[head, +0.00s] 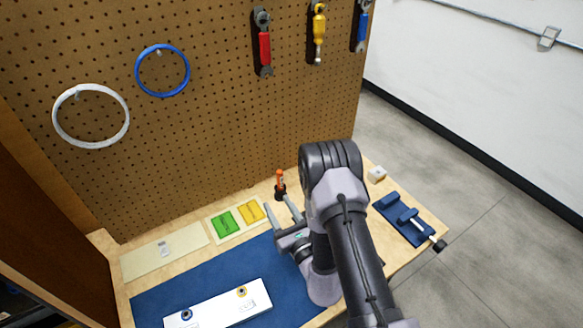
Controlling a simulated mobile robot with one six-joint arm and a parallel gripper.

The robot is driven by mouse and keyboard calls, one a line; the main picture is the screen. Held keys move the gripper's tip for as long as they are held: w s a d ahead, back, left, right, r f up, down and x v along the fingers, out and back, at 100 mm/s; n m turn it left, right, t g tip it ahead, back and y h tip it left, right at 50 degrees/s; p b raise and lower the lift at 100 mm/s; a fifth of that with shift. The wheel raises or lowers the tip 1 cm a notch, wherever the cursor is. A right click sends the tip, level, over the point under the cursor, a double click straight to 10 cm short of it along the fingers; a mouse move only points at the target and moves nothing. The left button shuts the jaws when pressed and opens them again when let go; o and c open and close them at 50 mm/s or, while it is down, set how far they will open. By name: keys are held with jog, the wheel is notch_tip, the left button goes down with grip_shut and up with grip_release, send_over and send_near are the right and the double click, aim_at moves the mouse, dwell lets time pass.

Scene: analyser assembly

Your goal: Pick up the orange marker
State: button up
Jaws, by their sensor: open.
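The orange marker (280,178) stands upright in a small dark holder (280,193) at the back of the workbench, near the pegboard. My gripper (279,203) is open, with its two fingers pointing toward the back of the bench. The fingertips are close to the holder, one on its left and one near its right in the picture. The gap between fingers and marker is hard to judge, and I see no contact. My arm hides part of the bench to the right.
A blue mat (205,283) carries a white panel (225,306). Green (224,222) and yellow (250,211) pieces lie left of the marker. The pegboard (220,130) rises behind.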

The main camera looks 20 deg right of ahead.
aim_at(281, 178)
jog(key=s+d+f+m+h, duration=0.1)
jog(key=d+f+m+h, duration=0.1)
jog(key=d+f+h, duration=0.2)
jog(key=w+b, duration=0.3)
jog(key=w, duration=1.3)
jog(key=shift+w+a+b, duration=0.15)
jog(key=shift+w+b, duration=0.2)
grip_shut()
